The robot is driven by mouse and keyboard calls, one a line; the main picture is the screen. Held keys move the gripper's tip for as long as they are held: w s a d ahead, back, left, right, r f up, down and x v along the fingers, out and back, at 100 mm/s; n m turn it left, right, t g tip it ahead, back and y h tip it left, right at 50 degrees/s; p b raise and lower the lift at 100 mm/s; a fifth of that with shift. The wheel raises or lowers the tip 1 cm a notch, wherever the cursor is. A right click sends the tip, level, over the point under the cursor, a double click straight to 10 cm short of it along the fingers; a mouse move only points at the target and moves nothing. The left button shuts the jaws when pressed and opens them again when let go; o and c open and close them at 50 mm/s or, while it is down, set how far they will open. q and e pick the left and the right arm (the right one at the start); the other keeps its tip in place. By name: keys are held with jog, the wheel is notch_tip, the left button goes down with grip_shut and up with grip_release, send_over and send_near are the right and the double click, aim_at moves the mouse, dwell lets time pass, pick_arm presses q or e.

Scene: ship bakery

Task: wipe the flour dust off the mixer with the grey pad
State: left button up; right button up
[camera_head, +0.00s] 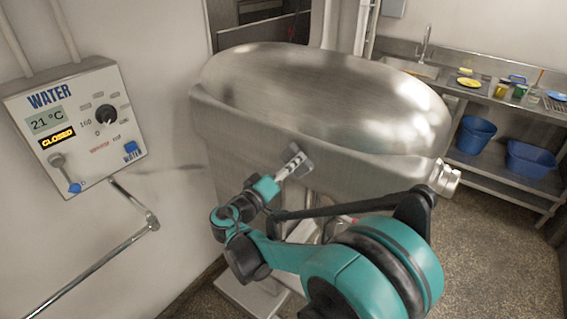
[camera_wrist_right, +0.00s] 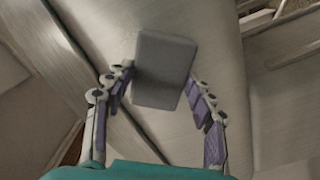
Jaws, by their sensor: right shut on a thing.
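The mixer (camera_head: 290,128) is a large brushed-steel machine with a domed top, in the middle of the head view. Pale patches show on its dome; I cannot tell flour dust from reflected light there. My right gripper (camera_head: 290,166) is at the mixer's near side, below the dome's rim. It is shut on the grey pad (camera_head: 302,160). In the right wrist view the pad (camera_wrist_right: 166,70) is a plain grey block between the fingertips, in front of the steel surface. Whether it touches the steel is unclear. My left gripper is not in view.
A water control panel (camera_head: 78,125) hangs on the left wall, with a pipe (camera_head: 100,265) below. A steel counter (camera_head: 500,95) with a sink and dishes stands at the back right, with blue tubs (camera_head: 532,158) on its lower shelf. Floor at right is clear.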

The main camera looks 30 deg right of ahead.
aim_at(284, 159)
jog(key=shift+s+d+p, duration=0.15)
jog(key=shift+s+d, duration=0.35)
jog(key=shift+s, duration=0.7)
jog(key=shift+s+d+p, duration=0.15)
jog(key=shift+s+d, duration=0.3)
jog(key=shift+s, duration=0.7)
jog(key=shift+s+d+p, duration=0.15)
jog(key=shift+s+d, duration=0.35)
jog(key=shift+s, duration=0.7)
jog(key=shift+w, duration=0.1)
jog(key=shift+w+a+f+b, duration=0.15)
jog(key=shift+w+a, duration=0.25)
jog(key=shift+w, duration=0.45)
jog(key=shift+w+a+r+b, duration=0.1)
jog(key=shift+w+a+b, duration=0.2)
jog(key=shift+w, duration=0.55)
jog(key=shift+w+a+b, duration=0.2)
jog(key=shift+w+a, duration=0.25)
jog(key=shift+w, duration=0.65)
jog(key=shift+w+a+b, duration=0.15)
jog(key=shift+w+a, duration=0.35)
jog(key=shift+w, duration=0.6)
jog(key=shift+w+a+b, duration=0.2)
jog(key=shift+w+a, duration=0.25)
jog(key=shift+w, duration=0.65)
jog(key=v, duration=0.6)
